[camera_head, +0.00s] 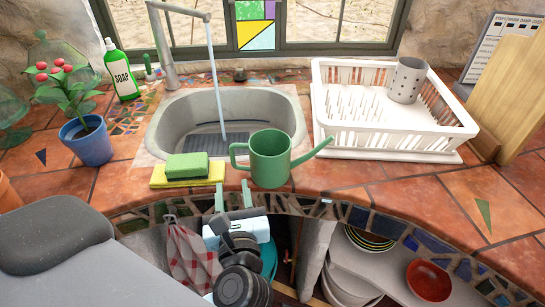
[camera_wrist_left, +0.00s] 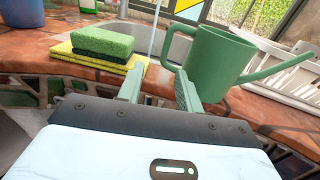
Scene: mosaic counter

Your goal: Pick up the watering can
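The green watering can (camera_head: 271,160) stands upright on the tiled counter's front edge, in front of the sink. Its handle is on the left and its long spout points right. In the left wrist view the can (camera_wrist_left: 217,62) is up and to the right, just beyond the fingers. My left gripper (camera_head: 233,196) is open and empty, at the counter edge in front of the can and slightly left of its body. In the wrist view the right finger of the gripper (camera_wrist_left: 158,88) overlaps the can's lower left in the picture; contact cannot be told. My right gripper is not in view.
A green sponge (camera_head: 187,166) on a yellow cloth (camera_head: 160,178) lies left of the can. Behind are the sink (camera_head: 170,130) with running water and a white dish rack (camera_head: 340,75). A blue plant pot (camera_head: 90,146) stands left. Counter right of the can is clear.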

